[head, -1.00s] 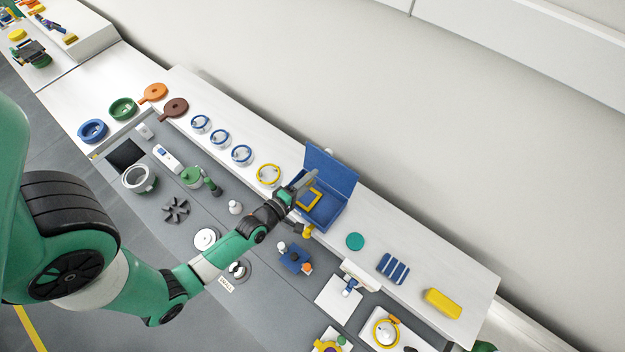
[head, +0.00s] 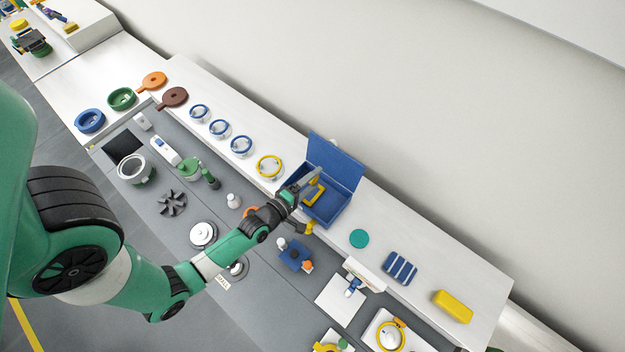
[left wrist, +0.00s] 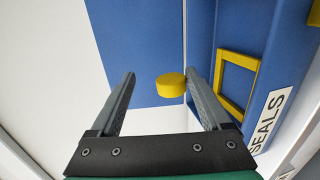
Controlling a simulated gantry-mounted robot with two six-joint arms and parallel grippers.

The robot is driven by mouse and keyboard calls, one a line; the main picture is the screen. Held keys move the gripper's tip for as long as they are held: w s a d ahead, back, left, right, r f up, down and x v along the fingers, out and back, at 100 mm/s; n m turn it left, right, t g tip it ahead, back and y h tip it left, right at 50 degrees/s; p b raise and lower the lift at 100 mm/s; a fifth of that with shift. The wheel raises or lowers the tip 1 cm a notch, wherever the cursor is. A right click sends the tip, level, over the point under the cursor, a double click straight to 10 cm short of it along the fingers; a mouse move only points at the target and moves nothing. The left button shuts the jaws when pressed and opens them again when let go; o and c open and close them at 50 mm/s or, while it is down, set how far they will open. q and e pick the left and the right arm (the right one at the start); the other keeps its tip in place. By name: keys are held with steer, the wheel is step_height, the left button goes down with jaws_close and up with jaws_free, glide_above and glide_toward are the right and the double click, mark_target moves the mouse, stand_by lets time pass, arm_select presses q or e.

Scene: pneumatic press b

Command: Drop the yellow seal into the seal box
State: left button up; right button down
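The seal box (head: 343,164) is blue, with its lid standing open at the back. In the left wrist view it shows a "SEALS" label (left wrist: 270,122) and a yellow square frame (left wrist: 222,85). The yellow seal (left wrist: 171,86) is a small round disc just beyond my left fingertips, against the blue of the box. Its edge appears close to the right finger; I cannot tell whether they touch or whether it rests on anything. My left gripper (head: 309,180) is over the box opening. Its two fingers (left wrist: 160,88) are spread wide. My right gripper is not in view.
A ring with a yellow rim (head: 269,167) and several blue-rimmed rings (head: 241,146) stand left of the box on the white shelf. A teal disc (head: 359,239), a blue striped block (head: 399,268) and a yellow block (head: 453,306) lie to its right.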

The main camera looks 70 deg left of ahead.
arm_select(q)
steer(key=v, duration=1.1)
steer(key=shift+s+d, duration=0.2)
steer(key=shift+s, duration=0.05)
steer(key=shift+r, duration=0.1)
